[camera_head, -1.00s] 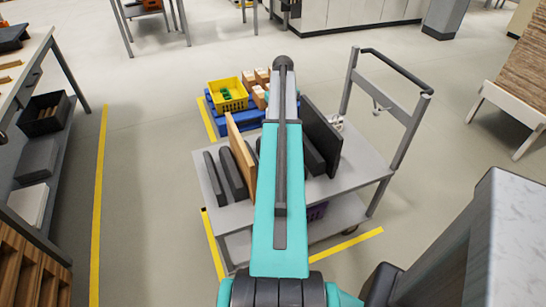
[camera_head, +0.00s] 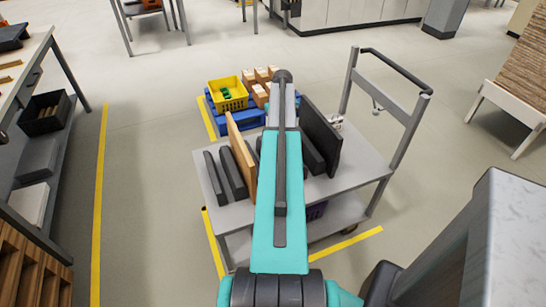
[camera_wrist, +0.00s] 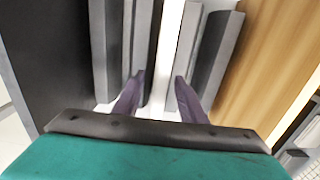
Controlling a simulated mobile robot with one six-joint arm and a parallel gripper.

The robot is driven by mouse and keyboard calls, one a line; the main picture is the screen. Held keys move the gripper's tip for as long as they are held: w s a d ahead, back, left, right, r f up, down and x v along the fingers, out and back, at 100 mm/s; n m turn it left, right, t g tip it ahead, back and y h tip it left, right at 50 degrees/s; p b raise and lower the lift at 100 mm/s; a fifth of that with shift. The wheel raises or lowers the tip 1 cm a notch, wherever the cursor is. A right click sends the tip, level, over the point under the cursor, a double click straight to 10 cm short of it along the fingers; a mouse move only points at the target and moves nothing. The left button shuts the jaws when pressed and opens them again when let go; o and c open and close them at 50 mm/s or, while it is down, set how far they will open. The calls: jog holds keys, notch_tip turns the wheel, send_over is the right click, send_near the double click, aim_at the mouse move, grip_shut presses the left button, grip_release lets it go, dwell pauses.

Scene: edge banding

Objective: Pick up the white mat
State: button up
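In the wrist view, my gripper (camera_wrist: 160,76) has its two dark purple fingers apart, pointing down among upright panels. A bright white strip (camera_wrist: 163,55) lies between the fingertips; it may be the white mat on edge, but I cannot tell it surely from the pale cart surface. Right of it stands a light grey panel (camera_wrist: 186,45), near the right finger. Grey panels (camera_wrist: 112,45) stand to the left, near the left finger. I see no contact with the strip. In the head view, my arm hides the gripper and the middle of the panel row.
The panels stand on a grey cart (camera_head: 355,170) with a handle (camera_head: 396,70) at the right. A tall black panel (camera_head: 321,137) and a wooden board (camera_head: 240,150) flank the working spot. A yellow crate (camera_head: 228,94) is behind. A shelf unit stands at left.

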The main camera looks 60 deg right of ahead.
jog(key=shift+f+p, duration=0.75)
jog(key=shift+f, duration=1.8)
grip_shut()
